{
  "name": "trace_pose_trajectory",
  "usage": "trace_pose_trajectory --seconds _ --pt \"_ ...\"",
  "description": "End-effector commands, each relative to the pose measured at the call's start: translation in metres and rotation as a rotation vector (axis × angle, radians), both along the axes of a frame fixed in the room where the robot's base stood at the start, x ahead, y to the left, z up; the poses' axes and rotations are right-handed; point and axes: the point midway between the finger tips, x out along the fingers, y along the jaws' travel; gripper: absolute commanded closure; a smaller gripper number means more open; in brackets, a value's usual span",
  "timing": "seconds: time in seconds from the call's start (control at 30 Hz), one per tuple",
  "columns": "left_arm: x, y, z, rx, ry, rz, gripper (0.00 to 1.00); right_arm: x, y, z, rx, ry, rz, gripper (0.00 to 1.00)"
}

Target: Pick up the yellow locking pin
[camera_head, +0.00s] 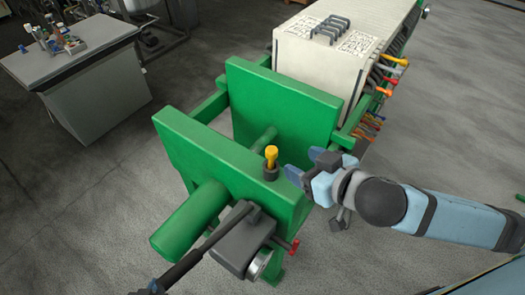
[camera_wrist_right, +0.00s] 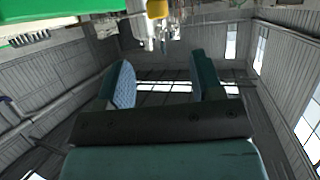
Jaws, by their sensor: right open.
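The yellow locking pin (camera_head: 270,157) stands upright in a dark collar on the top edge of the front green plate (camera_head: 232,170). My right gripper (camera_head: 304,164) is just to the right of the pin in the head view, its blue fingers apart and pointing towards it. Nothing is between the fingers. In the right wrist view the open fingers (camera_wrist_right: 163,82) frame empty space, and a yellow piece (camera_wrist_right: 157,8), likely the pin, shows cut off at the top edge. My left gripper is not in view.
A second green plate (camera_head: 282,105) stands behind the pin. A grey box with a long dark lever (camera_head: 205,240) and a red-tipped rod (camera_head: 290,246) are below it. A white cabinet (camera_head: 335,60) with coloured levers stands behind.

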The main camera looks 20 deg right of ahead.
Motion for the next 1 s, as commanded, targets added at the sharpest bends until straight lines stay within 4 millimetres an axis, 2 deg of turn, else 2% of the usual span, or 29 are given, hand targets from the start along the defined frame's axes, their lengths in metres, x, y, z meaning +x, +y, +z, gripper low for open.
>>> trace_pose_trajectory --seconds 0.03,0.17,0.23,0.4,0.67,1.0 --pt "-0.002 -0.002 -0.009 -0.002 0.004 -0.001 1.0 0.005 0.002 -0.005 0.001 -0.003 -0.001 0.39" --pt "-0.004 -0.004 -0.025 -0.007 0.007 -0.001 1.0 0.021 0.008 -0.014 0.003 -0.005 -0.001 0.39" --pt "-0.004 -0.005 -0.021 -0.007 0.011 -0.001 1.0 0.032 0.013 -0.013 0.002 0.0 -0.002 0.39" --pt "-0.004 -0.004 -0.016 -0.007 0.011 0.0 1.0 0.058 0.025 -0.025 0.002 0.0 -0.002 0.39" --pt "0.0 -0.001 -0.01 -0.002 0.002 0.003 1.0 0.074 0.031 -0.034 0.0 -0.001 0.0 0.39" --pt "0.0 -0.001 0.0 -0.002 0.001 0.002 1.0 0.109 0.046 -0.057 0.0 -0.001 0.001 0.39"
